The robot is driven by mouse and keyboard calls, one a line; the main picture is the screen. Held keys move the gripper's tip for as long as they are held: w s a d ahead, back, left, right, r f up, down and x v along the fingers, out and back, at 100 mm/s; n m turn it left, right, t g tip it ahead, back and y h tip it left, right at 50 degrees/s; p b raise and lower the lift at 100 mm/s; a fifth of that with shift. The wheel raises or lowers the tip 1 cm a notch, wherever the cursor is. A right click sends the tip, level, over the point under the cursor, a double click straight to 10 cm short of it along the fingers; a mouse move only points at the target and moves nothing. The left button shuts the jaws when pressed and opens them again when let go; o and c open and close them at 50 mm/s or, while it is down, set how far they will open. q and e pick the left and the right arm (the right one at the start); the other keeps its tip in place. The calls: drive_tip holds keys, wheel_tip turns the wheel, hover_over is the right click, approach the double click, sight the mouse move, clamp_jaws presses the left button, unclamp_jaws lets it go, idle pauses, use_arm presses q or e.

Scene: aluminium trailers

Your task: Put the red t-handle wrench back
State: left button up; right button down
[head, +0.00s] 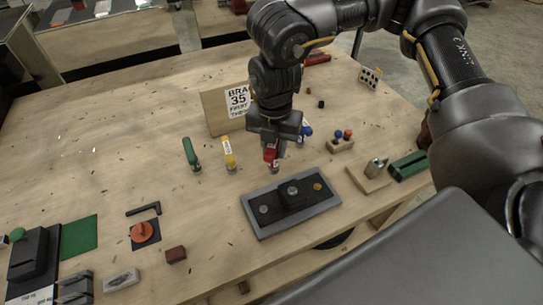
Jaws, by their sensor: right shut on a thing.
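My right gripper (272,140) points down in the middle of the table, shut on the red t-handle wrench (271,156). A blue-handled tool (306,131) shows partly behind the gripper on the right. My left gripper is not in view.
A wooden board with a printed sign (238,101) stands behind the row. A grey-rimmed tray (263,225) with a black block (293,194) lies in front. A small wooden holder (341,145) and a green block (407,165) are to the right. The left-rear tabletop is mostly clear.

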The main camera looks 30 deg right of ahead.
drive_tip(key=n, duration=0.4)
drive_tip(key=shift+a+r, duration=0.1)
drive_tip(key=shift+r, duration=0.3)
drive_tip(key=n, duration=0.4)
drive_tip(key=shift+s+r, duration=0.2)
drive_tip(key=shift+r, duration=0.1)
drive_tip(key=w+d+f+p, duration=0.1)
drive_tip(key=w+d+f, duration=0.1)
drive_tip(key=w+f, duration=0.2)
drive_tip(key=w+d+f+p, duration=0.2)
drive_tip(key=w+f, duration=0.2)
drive_tip(key=w+d+f+p, duration=0.1)
drive_tip(key=w+f+p, duration=0.1)
drive_tip(key=w+f, duration=0.2)
drive_tip(key=shift+w+d+f, duration=0.1)
drive_tip(key=shift+w+d, duration=0.25)
drive_tip(key=shift+d, duration=0.05)
drive_tip(key=shift+w+d+f, duration=0.1)
drive_tip(key=shift+f, duration=0.3)
